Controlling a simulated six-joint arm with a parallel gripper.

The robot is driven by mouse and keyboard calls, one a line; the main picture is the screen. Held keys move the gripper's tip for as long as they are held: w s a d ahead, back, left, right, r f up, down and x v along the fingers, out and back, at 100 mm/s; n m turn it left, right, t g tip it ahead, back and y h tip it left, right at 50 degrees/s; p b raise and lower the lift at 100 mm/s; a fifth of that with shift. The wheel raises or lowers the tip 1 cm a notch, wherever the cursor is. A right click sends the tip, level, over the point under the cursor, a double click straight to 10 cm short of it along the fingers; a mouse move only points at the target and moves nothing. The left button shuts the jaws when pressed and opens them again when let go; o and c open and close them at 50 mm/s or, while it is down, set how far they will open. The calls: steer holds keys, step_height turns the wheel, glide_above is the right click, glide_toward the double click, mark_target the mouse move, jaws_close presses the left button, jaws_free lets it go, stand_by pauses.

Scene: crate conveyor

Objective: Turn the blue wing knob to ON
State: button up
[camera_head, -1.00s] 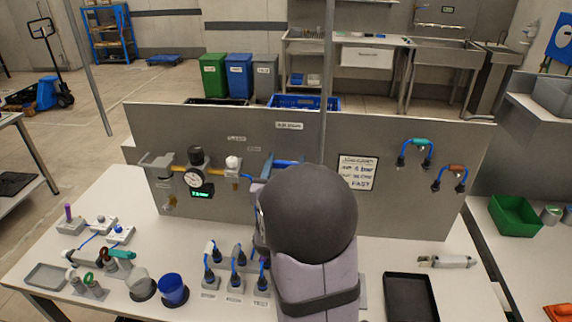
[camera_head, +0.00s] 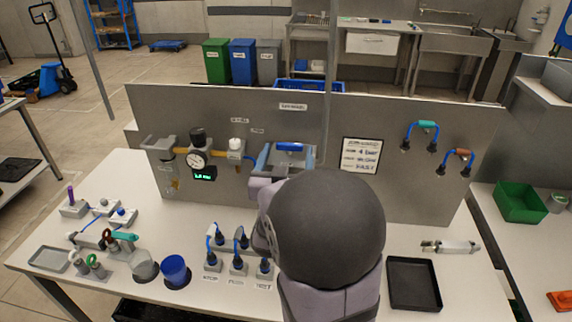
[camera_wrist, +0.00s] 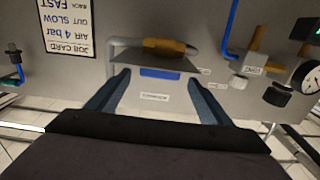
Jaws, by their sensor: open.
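The blue wing knob (camera_head: 289,147) is on the grey upright panel, below a white label. In the head view its bar lies about level. It also shows in the wrist view as a short blue bar (camera_wrist: 160,73). My gripper (camera_wrist: 157,78) is open, with one blue-grey finger on each side of the bar and clear gaps to it. In the head view my gripper (camera_head: 287,158) is at the knob, partly hidden by my dark round arm link. I cannot tell how deep the fingers reach.
An orange-handled pipe fitting (camera_wrist: 168,46) is close to the knob. The gauge (camera_head: 196,159) and valve fittings stand to the left on the panel, a job card (camera_head: 361,154) to the right. Blue-hosed connectors (camera_head: 238,262) and a black tray (camera_head: 413,283) are on the bench.

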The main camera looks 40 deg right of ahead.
steer(key=s+a+b, duration=0.1)
steer(key=b, duration=0.2)
steer(key=shift+s+f+b, duration=0.1)
steer(key=shift+f+b, duration=0.1)
steer(key=shift+b, duration=0.1)
steer(key=s+a+b, duration=0.1)
steer(key=b, duration=0.1)
steer(key=shift+r+b, duration=0.15)
steer(key=shift+b, duration=0.2)
steer(key=w+a+r+n+t+y+p, duration=0.1)
steer(key=w+a+r+n+y+p, duration=0.25)
steer(key=a+y+p, duration=0.35)
steer(key=s+a+f+n+g+y+b, duration=0.1)
steer(key=s+a+f+n+g+y, duration=0.1)
steer(key=a+f, duration=0.45)
steer(key=s+a+f+n+g+y, duration=0.1)
steer(key=a+f+g+y, duration=0.2)
steer(key=f, duration=0.7)
steer(key=s+a+f+n+g+b, duration=0.1)
steer(key=s+a+f+g, duration=0.2)
steer(key=s, duration=0.5)
steer(key=s+a+f+n+g+b, duration=0.1)
steer(key=s+a+f+g, duration=0.2)
steer(key=s+f+g, duration=0.3)
steer(key=s+f, duration=0.2)
steer(key=s, duration=0.1)
steer(key=shift+s+a+y, duration=0.25)
steer(key=shift+a+y, duration=0.05)
steer(key=shift+a, duration=0.05)
